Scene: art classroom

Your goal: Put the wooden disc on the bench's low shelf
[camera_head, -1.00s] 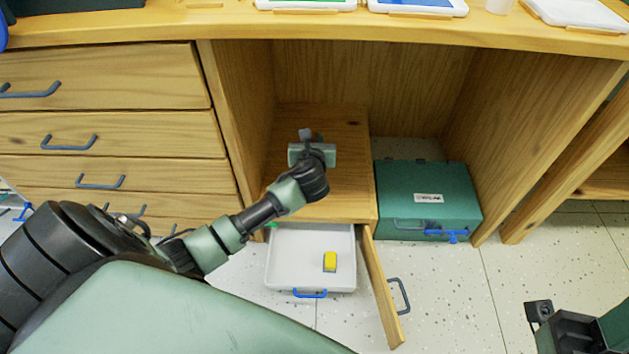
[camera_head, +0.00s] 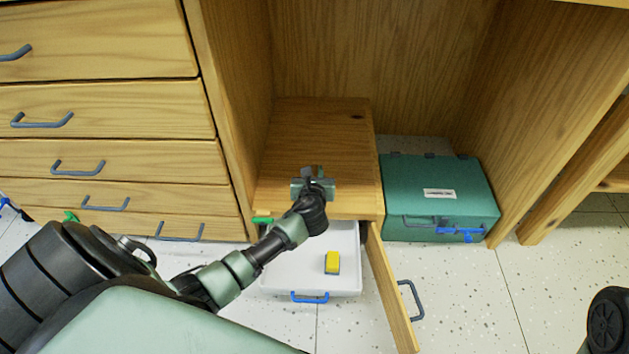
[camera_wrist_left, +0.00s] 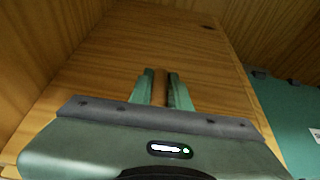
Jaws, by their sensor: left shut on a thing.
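The bench's low shelf (camera_head: 312,130) is a bare wooden board in the open bay. It also shows in the left wrist view (camera_wrist_left: 120,60). My left gripper (camera_head: 313,180) is over the shelf's front part in the head view. In the wrist view its two green fingers (camera_wrist_left: 161,88) are shut on a thin brown wooden piece (camera_wrist_left: 160,86), seen edge-on, which I take as the wooden disc. Most of the disc is hidden by the gripper. I cannot tell its exact height above the board. My right gripper is not in view.
Below the shelf, a white tray (camera_head: 290,275) holds a yellow block (camera_head: 332,262). An open wooden door (camera_head: 390,290) juts forward. A green case (camera_head: 435,185) stands right of the shelf. Drawers (camera_head: 100,110) line the left. The bay's side walls bound the space.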

